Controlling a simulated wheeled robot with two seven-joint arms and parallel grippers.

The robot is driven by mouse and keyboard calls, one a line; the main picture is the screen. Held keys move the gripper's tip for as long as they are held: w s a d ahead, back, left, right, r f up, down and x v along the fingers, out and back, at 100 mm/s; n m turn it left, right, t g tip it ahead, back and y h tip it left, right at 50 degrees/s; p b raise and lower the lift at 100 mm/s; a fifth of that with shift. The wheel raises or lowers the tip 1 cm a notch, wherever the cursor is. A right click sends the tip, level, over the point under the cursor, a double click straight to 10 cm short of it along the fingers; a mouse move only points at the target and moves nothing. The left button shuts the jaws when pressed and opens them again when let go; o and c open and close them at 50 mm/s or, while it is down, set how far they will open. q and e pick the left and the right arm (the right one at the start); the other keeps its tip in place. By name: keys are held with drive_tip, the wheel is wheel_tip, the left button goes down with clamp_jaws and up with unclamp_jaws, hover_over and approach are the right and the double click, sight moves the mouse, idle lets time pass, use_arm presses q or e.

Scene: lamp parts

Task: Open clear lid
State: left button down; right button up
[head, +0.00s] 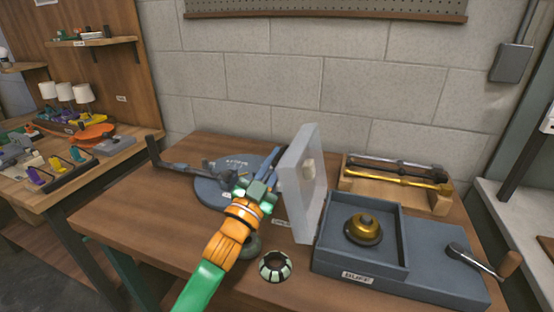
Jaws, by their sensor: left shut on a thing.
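The clear lid (302,205) is a translucent, whitish panel. It stands almost upright at the left side of the grey box labelled BUFF (345,262), so the box is uncovered. A small pale knob (309,168) shows on or through the lid. My left gripper (279,172), on a green and orange arm, is at the lid's left face and shut on it. The exact grip is partly hidden behind the fingers and panel. A brass, domed part (364,229) sits in the open box. My right gripper is not in view.
A round blue-grey base (212,190) with a dark arm lies left of my gripper. A striped ring (275,266) lies near the table's front edge. A crank handle (485,262) juts from the box's right. A wooden rack with rods (395,185) stands behind.

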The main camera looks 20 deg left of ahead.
use_arm(q)
drive_tip(key=d+r+m+p, duration=0.1)
drive_tip(key=p, duration=0.1)
drive_tip(key=d+r+m+h+p, duration=0.1)
drive_tip(key=d+m, duration=0.1)
drive_tip(key=shift+g+p, duration=0.35)
drive_tip(key=shift+g, duration=0.05)
drive_tip(key=c, duration=1.2)
unclamp_jaws()
drive_tip(key=shift+o, duration=0.2)
drive_tip(key=shift+s+a, duration=0.1)
drive_tip(key=b+v, duration=0.2)
drive_tip(key=v, duration=0.5)
